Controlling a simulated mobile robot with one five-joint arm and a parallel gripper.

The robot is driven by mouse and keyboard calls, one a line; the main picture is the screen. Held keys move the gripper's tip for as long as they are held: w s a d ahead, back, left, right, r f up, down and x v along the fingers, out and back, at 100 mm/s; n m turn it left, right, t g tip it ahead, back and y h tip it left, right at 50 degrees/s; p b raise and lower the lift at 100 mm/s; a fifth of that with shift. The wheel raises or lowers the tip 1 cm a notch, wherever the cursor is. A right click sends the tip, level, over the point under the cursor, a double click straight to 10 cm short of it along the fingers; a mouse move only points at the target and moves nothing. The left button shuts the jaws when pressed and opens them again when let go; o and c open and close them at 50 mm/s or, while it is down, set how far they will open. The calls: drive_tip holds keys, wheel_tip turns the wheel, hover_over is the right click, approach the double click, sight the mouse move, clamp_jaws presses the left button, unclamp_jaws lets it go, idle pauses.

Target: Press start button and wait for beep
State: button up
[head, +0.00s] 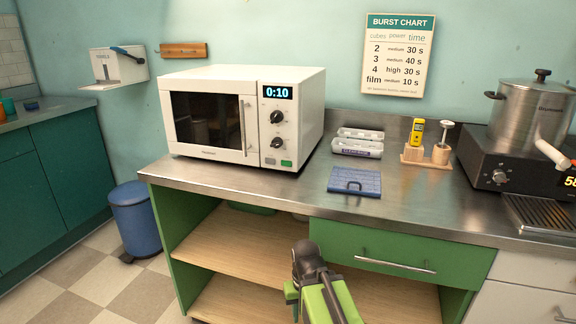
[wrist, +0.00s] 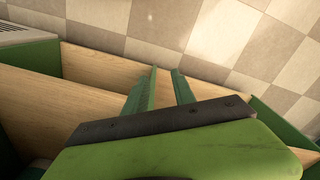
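The white microwave (head: 245,118) stands on the steel counter with its door closed. Its display (head: 277,92) reads 0:10. Two dark knobs sit below the display, and under them are a green button (head: 286,163) and a grey button (head: 270,161). The lettering on the buttons is too small to read. In the wrist view my gripper (wrist: 164,71) shows two green fingers with a narrow gap between them and nothing held. Wooden shelves and the tiled floor lie beyond them. In the head view my green arm is low, in front of the open shelves, below the counter and apart from the microwave.
The steel counter (head: 300,185) has a front edge above open wooden shelves and a green drawer (head: 400,250). A blue case (head: 354,181), white trays (head: 357,148), a wooden stand and a pot (head: 530,118) on a dark heater are to the right.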

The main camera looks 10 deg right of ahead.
clamp_jaws()
drive_tip(key=shift+a, duration=0.1)
idle(1.2)
